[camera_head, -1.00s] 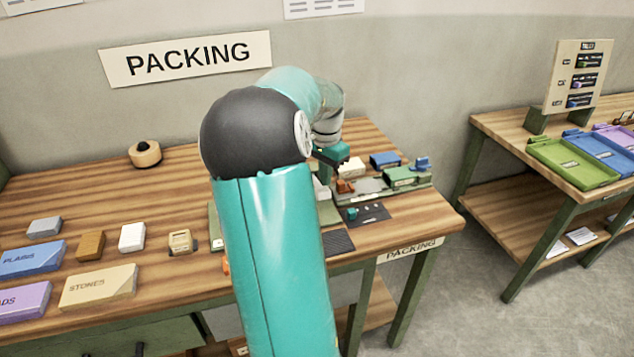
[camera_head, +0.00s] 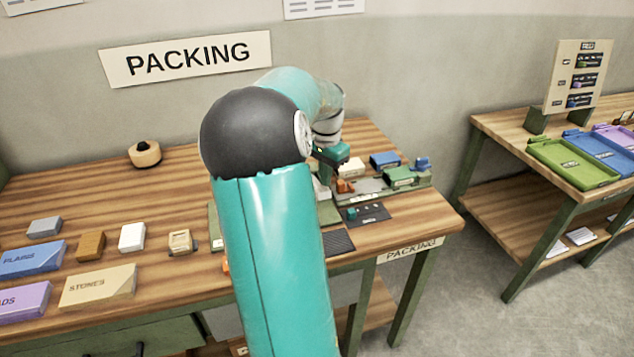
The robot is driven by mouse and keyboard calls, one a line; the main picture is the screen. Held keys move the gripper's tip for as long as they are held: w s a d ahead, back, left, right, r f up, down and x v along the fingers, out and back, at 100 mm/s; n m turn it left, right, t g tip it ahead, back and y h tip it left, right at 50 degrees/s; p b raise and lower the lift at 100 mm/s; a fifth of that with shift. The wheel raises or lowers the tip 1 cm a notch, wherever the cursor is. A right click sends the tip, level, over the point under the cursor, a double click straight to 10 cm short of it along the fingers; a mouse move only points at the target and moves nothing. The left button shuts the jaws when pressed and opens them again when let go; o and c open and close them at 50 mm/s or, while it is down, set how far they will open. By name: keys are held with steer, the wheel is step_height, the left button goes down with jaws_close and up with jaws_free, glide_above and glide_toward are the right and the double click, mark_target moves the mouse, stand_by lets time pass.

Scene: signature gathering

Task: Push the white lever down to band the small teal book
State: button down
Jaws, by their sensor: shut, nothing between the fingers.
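My gripper (camera_head: 337,172) is shut and empty, pointing down over the banding area at the right end of the packing table. A small white block-like part (camera_head: 352,167) shows just right of the fingers; I cannot tell whether it is the white lever. A pale part (camera_head: 320,189) shows below, half hidden behind my arm. A small teal item (camera_head: 351,214) lies on a dark mat (camera_head: 378,215) in front of the gripper; it is too small to identify surely as the book. I cannot tell whether the fingers touch anything.
An orange part (camera_head: 345,187), a blue block (camera_head: 385,160) and a green block (camera_head: 399,177) stand close around the gripper. Several boxes and blocks fill the table's left side. A second table (camera_head: 490,125) with trays stands apart at right. My arm hides the table's middle.

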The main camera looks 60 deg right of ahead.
mark_target(325, 188)
steer(key=shift+f, duration=3.25)
stand_by(0.3)
stand_by(0.5)
steer(key=shift+r, duration=4.55)
steer(key=w+a+r+n+t, duration=0.1)
steer(key=w+a+r+n, duration=0.2)
steer(key=a, duration=0.6)
steer(key=w+a+r+n+t, duration=0.1)
steer(key=w+a+n, duration=0.3)
steer(key=a, duration=0.5)
steer(key=w+a+r+n+t, duration=0.1)
steer(key=w+a+r+n, duration=0.2)
steer(key=a, duration=0.6)
steer(key=s+a+n+t, duration=0.1)
steer(key=s+a+n, duration=0.1)
steer(key=a, duration=0.5)
steer(key=s+a+f+n, duration=0.1)
steer(key=s+a+n, duration=0.1)
steer(key=a+n, duration=0.3)
steer(key=s+a+n+t, duration=0.1)
steer(key=a+n, duration=0.3)
steer(key=a, duration=0.6)
steer(key=shift+s+f+t, duration=0.15)
steer(key=shift+s+t, duration=0.15)
steer(key=shift+s, duration=0.35)
